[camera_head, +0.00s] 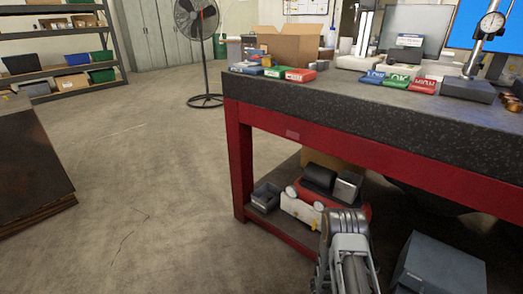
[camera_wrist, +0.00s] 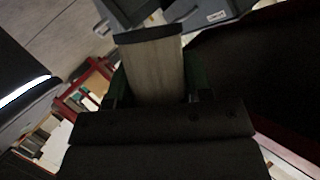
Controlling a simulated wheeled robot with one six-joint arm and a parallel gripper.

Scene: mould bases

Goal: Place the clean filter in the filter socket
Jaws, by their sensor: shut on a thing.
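In the wrist view my gripper (camera_wrist: 153,85) is shut on a pale, whitish block with a dark top edge, which looks like the clean filter (camera_wrist: 152,68). The fingers grip it by its two sides, and its lower end is hidden behind the gripper body. A blue-grey case with a small white label (camera_wrist: 195,16) lies beyond the block, apart or touching I cannot tell. In the head view part of my arm rises at the bottom, but the fingers and the filter do not show clearly there. I cannot make out the filter socket for certain in either view.
A red-framed bench with a dark speckled top (camera_head: 370,115) fills the right. Its lower shelf holds a red and white device (camera_head: 301,208) and a grey bin (camera_head: 265,196). A dark grey box (camera_head: 440,268) stands at lower right. Open floor lies left, with a fan (camera_head: 200,50) behind.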

